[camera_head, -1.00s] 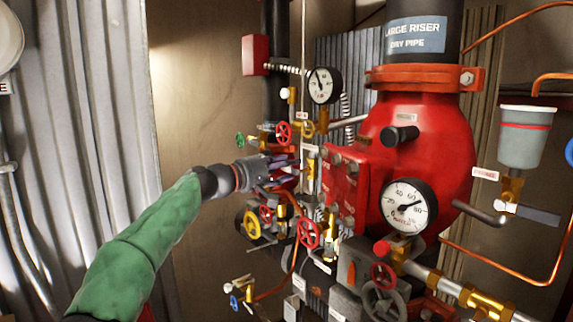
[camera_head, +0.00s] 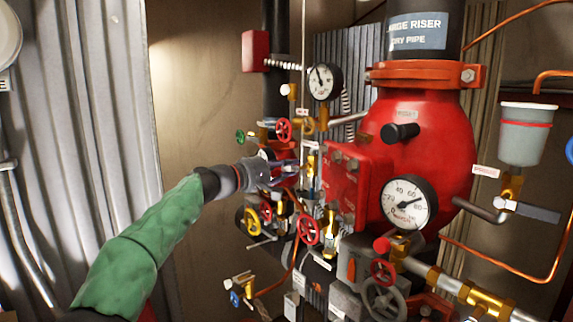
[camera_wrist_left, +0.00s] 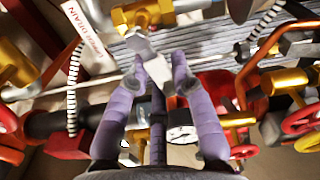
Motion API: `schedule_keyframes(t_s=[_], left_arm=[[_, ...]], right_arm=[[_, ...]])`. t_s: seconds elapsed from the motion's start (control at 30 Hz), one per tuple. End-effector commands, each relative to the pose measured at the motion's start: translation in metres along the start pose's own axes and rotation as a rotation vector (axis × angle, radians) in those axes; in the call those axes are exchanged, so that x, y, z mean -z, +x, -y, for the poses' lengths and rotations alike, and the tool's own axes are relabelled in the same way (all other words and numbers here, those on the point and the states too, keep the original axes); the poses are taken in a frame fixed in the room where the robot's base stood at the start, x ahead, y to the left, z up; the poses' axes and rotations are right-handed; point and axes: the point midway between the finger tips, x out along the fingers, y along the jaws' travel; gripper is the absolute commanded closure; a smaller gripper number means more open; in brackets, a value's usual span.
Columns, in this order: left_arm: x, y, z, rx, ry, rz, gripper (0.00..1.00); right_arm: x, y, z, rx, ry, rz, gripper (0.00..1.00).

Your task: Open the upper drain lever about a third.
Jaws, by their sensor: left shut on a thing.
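My left gripper (camera_head: 292,174) reaches in from the left among the small valves, left of the red riser body. In the left wrist view the purple fingers (camera_wrist_left: 158,72) are shut on a grey metal lever (camera_wrist_left: 154,66), with its end sticking out past the fingertips. A white tag reading "upper drain" (camera_wrist_left: 86,36) hangs to the left of the lever there. A brass valve body (camera_wrist_left: 142,13) shows just beyond the lever. In the head view the fingers and nearby fittings hide most of the lever, so I cannot tell its angle there. My right gripper is not in view.
The red riser body (camera_head: 425,145) stands to the right, with a gauge (camera_head: 408,202) on its front. Several handwheels crowd the gripper, including a red one (camera_head: 308,231) below and a red one (camera_head: 284,130) above. Free room lies left, before the corrugated wall (camera_head: 105,110).

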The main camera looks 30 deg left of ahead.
Motion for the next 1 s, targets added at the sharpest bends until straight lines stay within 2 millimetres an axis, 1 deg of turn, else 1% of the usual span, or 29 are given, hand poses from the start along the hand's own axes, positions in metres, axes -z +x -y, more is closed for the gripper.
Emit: schedule_keyframes(t_s=[0.1, 0.23, 0.57, 0.6, 0.63, 0.67, 1.0], left_arm=[[0.0007, 0.0001, 0.0055, 0.002, -0.115, -0.001, 1.00], [0.0008, 0.0002, 0.0086, 0.002, -0.187, -0.001, 1.00], [0.0009, 0.0006, 0.0099, 0.002, -0.200, -0.001, 1.00], [0.0009, 0.0006, 0.0099, 0.002, -0.200, -0.001, 0.65], [0.0009, 0.0006, 0.0098, 0.002, -0.200, -0.001, 0.57], [0.0009, 0.0006, 0.0098, 0.002, -0.200, -0.001, 0.51], [0.0005, -0.0010, 0.0087, 0.001, -0.198, -0.001, 0.51]], right_arm=[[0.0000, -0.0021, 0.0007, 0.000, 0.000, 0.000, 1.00], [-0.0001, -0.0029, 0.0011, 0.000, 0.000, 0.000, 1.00], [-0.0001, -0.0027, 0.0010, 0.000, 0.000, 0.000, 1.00], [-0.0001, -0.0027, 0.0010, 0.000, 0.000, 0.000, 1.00], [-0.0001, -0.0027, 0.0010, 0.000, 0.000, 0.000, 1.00], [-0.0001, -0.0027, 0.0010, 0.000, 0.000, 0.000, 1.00], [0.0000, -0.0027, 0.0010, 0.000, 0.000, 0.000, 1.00]])
